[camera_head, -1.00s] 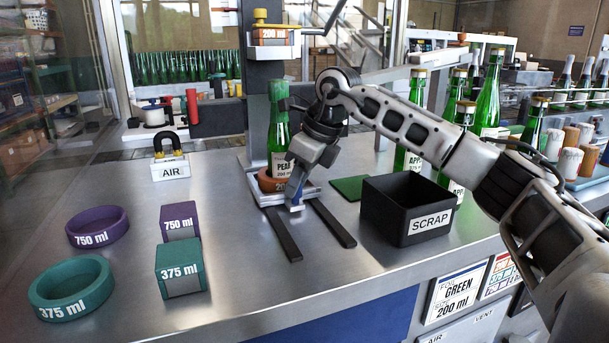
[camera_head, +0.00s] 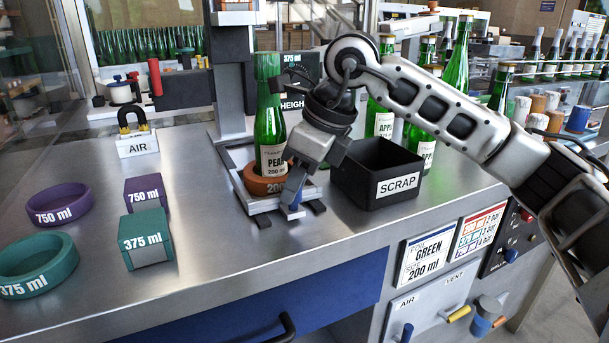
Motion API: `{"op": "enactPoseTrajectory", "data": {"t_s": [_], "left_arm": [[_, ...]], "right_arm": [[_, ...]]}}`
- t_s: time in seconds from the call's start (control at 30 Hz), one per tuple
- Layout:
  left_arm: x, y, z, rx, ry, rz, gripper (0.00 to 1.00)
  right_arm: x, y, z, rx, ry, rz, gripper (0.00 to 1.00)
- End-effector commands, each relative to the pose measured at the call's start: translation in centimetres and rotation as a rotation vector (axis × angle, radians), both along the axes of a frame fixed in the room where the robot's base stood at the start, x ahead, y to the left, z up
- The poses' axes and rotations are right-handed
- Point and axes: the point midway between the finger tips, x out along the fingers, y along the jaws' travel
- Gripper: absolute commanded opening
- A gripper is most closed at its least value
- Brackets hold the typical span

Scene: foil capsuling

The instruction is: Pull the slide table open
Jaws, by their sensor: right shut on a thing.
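The slide table (camera_head: 252,207) is a pale metal plate at the centre of the bench, sitting over two dark rails (camera_head: 263,221). Only short rail ends show in front of it. An orange-brown 200 ring (camera_head: 262,184) sits on the plate, and a green pear bottle (camera_head: 269,135) stands upright in it with a green foil on its neck. My right gripper (camera_head: 293,197) points down at the plate's front right edge and is shut on the slide table there; its fingertips partly hide the grip. My left gripper is not in view.
A black scrap bin (camera_head: 378,172) stands close to the right of the slide table. Purple and teal rings and blocks (camera_head: 147,240) lie at the left. An AIR block (camera_head: 137,144) stands further back. The bench between is clear.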

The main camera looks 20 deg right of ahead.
Motion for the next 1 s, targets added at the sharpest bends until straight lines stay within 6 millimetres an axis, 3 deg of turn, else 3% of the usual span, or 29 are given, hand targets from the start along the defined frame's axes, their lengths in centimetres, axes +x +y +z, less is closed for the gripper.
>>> {"op": "enactPoseTrajectory", "data": {"t_s": [0.43, 0.47, 0.53, 0.87, 1.0], "left_arm": [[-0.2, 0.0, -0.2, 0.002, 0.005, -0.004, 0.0], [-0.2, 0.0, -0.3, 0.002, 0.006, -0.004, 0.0], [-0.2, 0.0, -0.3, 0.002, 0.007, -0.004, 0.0], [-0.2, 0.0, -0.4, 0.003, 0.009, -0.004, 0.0], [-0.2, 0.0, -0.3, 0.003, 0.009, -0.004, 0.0]], "right_arm": [[-0.3, 0.2, 0.0, 0.0, 0.001, 0.006, 0.0], [-0.3, 0.2, 0.0, 0.0, 0.001, 0.006, 0.27], [-0.3, 0.2, 0.0, 0.0, 0.001, 0.006, 0.47], [-0.3, 0.1, 0.2, 0.001, 0.0, 0.004, 0.47], [-0.6, -0.3, 1.7, 0.002, -0.004, 0.004, 0.47]]}}
